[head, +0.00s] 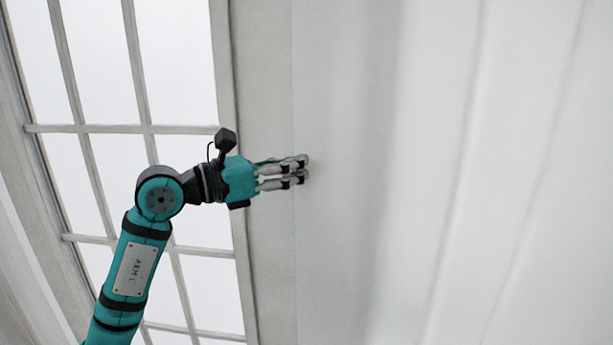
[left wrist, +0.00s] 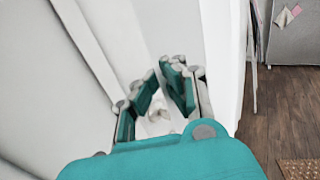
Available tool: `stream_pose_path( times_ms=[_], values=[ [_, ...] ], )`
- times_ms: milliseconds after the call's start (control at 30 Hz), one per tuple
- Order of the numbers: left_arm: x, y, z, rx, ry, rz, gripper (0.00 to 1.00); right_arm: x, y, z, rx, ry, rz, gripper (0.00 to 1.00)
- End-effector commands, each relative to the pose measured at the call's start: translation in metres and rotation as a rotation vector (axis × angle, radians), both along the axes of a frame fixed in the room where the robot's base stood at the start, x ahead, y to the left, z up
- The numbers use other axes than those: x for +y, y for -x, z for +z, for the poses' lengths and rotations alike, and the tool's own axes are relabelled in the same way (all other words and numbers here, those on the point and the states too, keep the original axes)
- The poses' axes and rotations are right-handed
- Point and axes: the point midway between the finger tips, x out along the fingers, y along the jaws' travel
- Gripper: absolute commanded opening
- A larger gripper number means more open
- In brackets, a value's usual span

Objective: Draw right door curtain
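A white curtain (head: 480,180) hangs in soft vertical folds over the right part of the head view. A glazed door or window with white panes and grey bars (head: 140,128) shows on the left. My left gripper (head: 305,168) reaches right from the frame to the pale curtain edge or panel, its fingertips at that surface. In the left wrist view its fingers (left wrist: 163,72) lean toward each other with a narrow gap at the tips. White material shows beyond and between them. I cannot tell whether they pinch any cloth. My right gripper is in neither view.
A pale vertical strip (head: 265,200) stands between the panes and the curtain. In the left wrist view, a wooden floor (left wrist: 275,120), a grey cabinet or fridge (left wrist: 293,40) and a brown mat (left wrist: 299,168) lie to the right. Floor there looks clear.

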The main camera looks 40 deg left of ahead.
Motion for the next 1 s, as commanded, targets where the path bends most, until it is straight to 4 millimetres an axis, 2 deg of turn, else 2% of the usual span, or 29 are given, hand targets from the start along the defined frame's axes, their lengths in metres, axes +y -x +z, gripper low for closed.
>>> stream_pose_path(
  times_ms=[433,700,1000],
  values=[
    [0.0024,0.0008,-0.0035,0.012,-0.004,0.001,0.00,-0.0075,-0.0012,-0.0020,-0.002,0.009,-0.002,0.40],
    [0.0027,0.0007,-0.0021,0.007,-0.002,0.002,0.36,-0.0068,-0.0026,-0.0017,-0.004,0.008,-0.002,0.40],
    [0.0035,0.0021,-0.0013,0.005,-0.001,0.003,0.36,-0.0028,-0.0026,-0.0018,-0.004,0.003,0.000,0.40]
  ],
)
